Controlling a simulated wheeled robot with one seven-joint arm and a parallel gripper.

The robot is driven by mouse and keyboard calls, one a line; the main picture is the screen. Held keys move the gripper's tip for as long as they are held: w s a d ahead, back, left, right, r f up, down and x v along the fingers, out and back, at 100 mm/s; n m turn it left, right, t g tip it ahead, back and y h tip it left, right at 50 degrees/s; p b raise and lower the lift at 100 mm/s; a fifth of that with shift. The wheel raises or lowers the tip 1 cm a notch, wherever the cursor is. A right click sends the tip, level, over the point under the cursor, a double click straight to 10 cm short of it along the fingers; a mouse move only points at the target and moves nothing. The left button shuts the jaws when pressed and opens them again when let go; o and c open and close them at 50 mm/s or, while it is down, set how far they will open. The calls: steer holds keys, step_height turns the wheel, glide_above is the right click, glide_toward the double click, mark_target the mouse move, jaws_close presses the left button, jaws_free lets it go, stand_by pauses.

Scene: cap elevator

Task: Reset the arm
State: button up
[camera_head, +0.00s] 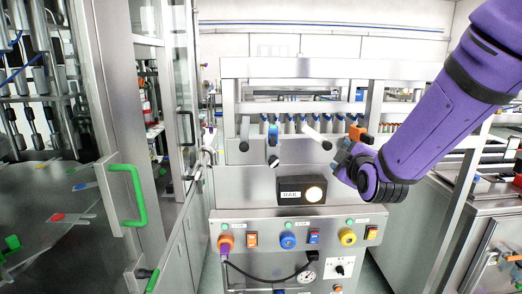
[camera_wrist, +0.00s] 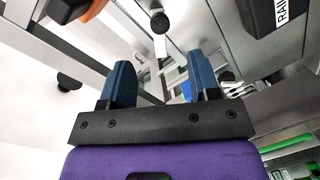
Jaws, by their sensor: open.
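My purple arm (camera_head: 430,120) reaches in from the upper right in the head view. Its end is bent toward the machine front, and my gripper (camera_head: 340,160) is partly hidden behind the wrist there. In the wrist view my gripper (camera_wrist: 163,82) shows two blue fingers spread apart with nothing between them. The steel machine (camera_head: 285,185) stands straight ahead, with a row of caps or nozzles along its upper part.
Below is a control panel (camera_head: 300,240) with buttons, switches and a gauge. A black box (camera_head: 289,191) with a lit round lamp sits above it. Two light bars (camera_head: 315,135) stick out nearby. A cabinet door with a green handle (camera_head: 133,195) stands at left.

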steer(key=s+d+r+m+g, duration=0.2)
steer(key=s+m+g, duration=0.1)
steer(key=s, duration=0.7)
steer(key=s+d+r+m+g, duration=0.1)
steer(key=s+m+g, duration=0.3)
steer(key=s, duration=0.6)
steer(key=s+d+r+m+g, duration=0.2)
steer(key=s+d+m+g, duration=0.1)
steer(key=s, duration=0.8)
steer(key=shift+r+m+g, duration=0.35)
steer(key=shift+m+g, duration=0.25)
steer(key=shift+m, duration=0.6)
steer(key=shift+w, duration=0.15)
